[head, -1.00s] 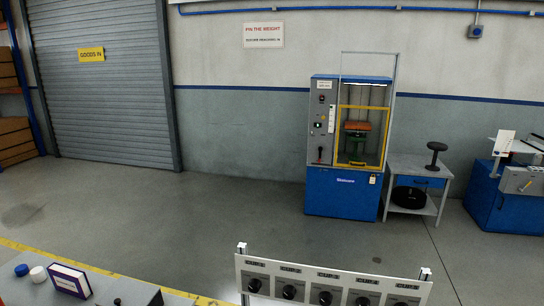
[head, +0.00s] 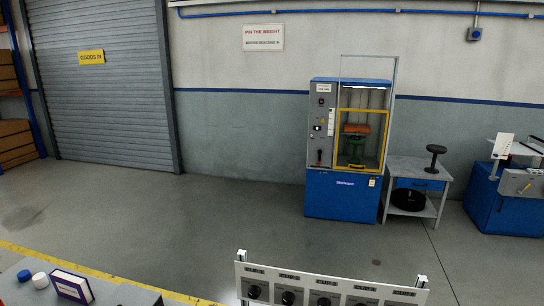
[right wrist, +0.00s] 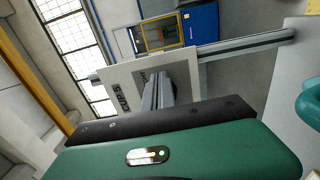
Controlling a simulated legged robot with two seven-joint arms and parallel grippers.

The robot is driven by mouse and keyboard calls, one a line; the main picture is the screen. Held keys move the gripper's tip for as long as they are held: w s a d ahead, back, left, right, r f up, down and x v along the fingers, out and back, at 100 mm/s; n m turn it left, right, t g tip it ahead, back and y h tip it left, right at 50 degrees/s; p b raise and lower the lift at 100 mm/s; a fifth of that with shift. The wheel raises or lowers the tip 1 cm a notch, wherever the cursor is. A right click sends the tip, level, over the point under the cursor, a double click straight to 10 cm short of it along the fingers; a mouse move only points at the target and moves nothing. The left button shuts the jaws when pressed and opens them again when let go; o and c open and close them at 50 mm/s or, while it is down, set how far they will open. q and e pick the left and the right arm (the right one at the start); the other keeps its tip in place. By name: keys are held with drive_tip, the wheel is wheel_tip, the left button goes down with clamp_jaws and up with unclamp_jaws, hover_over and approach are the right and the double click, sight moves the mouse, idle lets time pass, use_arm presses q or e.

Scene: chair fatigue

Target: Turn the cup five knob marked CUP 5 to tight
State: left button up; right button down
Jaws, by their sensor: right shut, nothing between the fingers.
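A white panel (head: 330,283) with a row of black knobs stands at the bottom of the head view. Its small labels are too blurred to read there, and the knobs at its right end are cut off by the frame edge. In the right wrist view the panel (right wrist: 112,74) shows close up, with the marking CUP 5 (right wrist: 123,98) turned sideways. My right gripper (right wrist: 158,80) is shut and empty, its grey fingers in front of the panel beside that marking. The CUP 5 knob cannot be made out, and contact cannot be told. My left gripper is in neither view.
A bench at the lower left holds a blue cap (head: 24,275), a white cap (head: 40,280) and a purple-and-white box (head: 72,286). A blue test machine (head: 344,193) and a small side table (head: 420,167) stand against the far wall. The floor between is clear.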

drive_tip(key=shift+w+a, duration=0.2)
idle(0.6)
drive_tip(key=shift+f, duration=0.1)
drive_tip(key=shift+a+f+b, duration=0.1)
drive_tip(key=shift+f+b, duration=0.05)
drive_tip(key=shift+b, duration=0.6)
drive_tip(key=d+v, duration=0.1)
drive_tip(key=v, duration=0.5)
drive_tip(key=shift+a, duration=0.15)
